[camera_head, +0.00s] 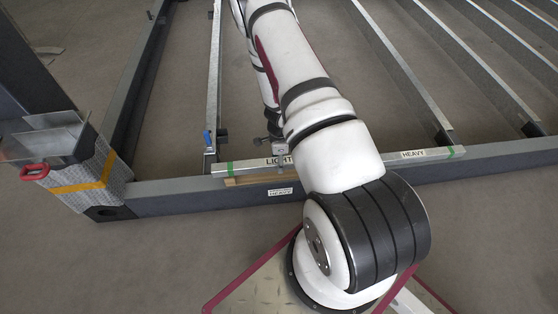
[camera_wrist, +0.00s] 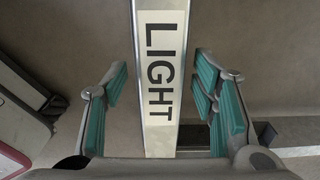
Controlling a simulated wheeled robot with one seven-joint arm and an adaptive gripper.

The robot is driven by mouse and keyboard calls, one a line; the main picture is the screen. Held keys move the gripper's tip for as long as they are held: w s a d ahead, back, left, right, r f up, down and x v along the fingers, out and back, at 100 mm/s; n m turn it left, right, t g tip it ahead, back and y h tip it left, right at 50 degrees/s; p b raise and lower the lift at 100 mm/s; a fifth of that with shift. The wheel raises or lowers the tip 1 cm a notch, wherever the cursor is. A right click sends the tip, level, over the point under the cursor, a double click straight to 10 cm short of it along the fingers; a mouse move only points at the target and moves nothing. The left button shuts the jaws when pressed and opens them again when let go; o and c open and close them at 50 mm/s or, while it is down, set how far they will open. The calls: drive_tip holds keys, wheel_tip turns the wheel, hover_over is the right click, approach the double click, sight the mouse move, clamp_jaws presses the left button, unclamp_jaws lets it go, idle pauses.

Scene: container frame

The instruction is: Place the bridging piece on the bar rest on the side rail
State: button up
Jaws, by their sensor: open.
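My gripper (camera_head: 274,143) is partly hidden behind the arm, by the LIGHT end. In the wrist view my gripper (camera_wrist: 160,88) is open, with teal pads on either side of the bar (camera_wrist: 160,125) and gaps at both sides. Whether the pads are level with the bar is unclear. I cannot identify the bar rest for certain.
The dark near rail (camera_head: 165,204) joins the left side rail (camera_head: 148,95). A wooden strip (camera_head: 245,181) lies under the bar. A blue clip (camera_head: 207,138) sits at a crossbar's near end. Bare floor lies between the crossbars.

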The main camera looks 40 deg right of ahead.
wheel_tip(320, 180, up, 11)
drive_tip(key=p, duration=0.4)
drive_tip(key=w+a+r+n+t+y, duration=0.1)
drive_tip(key=a+r+n, duration=0.3)
drive_tip(key=r, duration=0.5)
drive_tip(key=w+a+r+n+y, duration=0.1)
drive_tip(key=a+r+n, duration=0.1)
drive_tip(key=a+r, duration=0.55)
drive_tip(key=w+a+r+n+t+y, duration=0.1)
drive_tip(key=a+r+n, duration=0.25)
drive_tip(key=r, duration=0.65)
drive_tip(key=s+a+r+n+g, duration=0.1)
drive_tip(key=s+a+r+n, duration=0.55)
drive_tip(key=s+r, duration=0.4)
drive_tip(key=s+r+n+h, duration=0.1)
drive_tip(key=s+r+n, duration=0.3)
drive_tip(key=s, duration=0.6)
drive_tip(key=s+r+n+h, duration=0.2)
drive_tip(key=s+r+n, duration=0.2)
drive_tip(key=s, duration=0.7)
drive_tip(key=shift+s+a+n+g, duration=0.3)
drive_tip(key=shift+g, duration=0.1)
